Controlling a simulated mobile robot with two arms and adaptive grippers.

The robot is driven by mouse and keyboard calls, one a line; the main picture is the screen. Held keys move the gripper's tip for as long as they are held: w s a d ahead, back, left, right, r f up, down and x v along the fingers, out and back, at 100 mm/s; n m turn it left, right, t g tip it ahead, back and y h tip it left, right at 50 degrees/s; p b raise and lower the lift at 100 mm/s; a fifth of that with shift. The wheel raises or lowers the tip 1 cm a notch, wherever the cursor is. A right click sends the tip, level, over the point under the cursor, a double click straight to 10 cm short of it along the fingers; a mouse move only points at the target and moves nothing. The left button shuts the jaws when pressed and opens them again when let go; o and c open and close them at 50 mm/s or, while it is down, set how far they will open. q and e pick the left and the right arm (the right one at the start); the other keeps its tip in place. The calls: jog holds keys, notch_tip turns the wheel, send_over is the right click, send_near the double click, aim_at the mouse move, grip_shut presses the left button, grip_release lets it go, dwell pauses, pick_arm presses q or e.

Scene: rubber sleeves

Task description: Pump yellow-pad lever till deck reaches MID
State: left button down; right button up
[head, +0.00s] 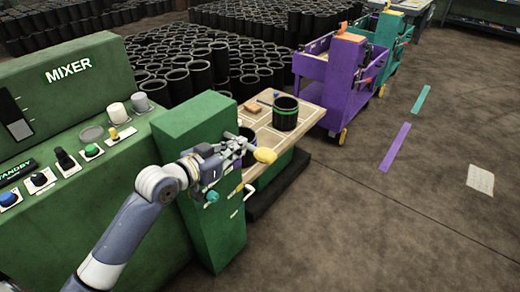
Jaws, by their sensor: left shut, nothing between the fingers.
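The yellow pad (265,155) of the lever sticks out to the right of the green post (225,238), over the near edge of the deck. The wooden-topped deck (301,112) carries a black sleeve with a green band (285,113). My left gripper (246,146) is shut and empty just left of the pad; I cannot tell whether it touches the pad or lever. It hides part of the lever and post. White marks (248,189) show on the post's right side; no MID label is readable. My right gripper is not in view.
The green mixer console (80,105) with buttons and a lever stands at left. Many black sleeves (220,60) fill the floor behind. A purple cart (345,80) and teal cart (395,40) stand beyond the deck. The floor at right is clear, with tape strips and a paper sheet (480,180).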

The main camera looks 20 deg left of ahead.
pick_arm(q)
jog(key=p, duration=0.1)
send_over(265, 154)
jog(key=s+a, duration=0.1)
jog(key=s, duration=0.1)
notch_tip(265, 154, down, 2)
jog(key=f, duration=0.3)
jog(key=shift+w, duration=0.3)
jog(key=shift+f, duration=0.75)
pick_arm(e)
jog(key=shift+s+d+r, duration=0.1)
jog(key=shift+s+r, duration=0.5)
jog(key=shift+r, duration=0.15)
pick_arm(q)
jog(key=shift+s+f, duration=0.1)
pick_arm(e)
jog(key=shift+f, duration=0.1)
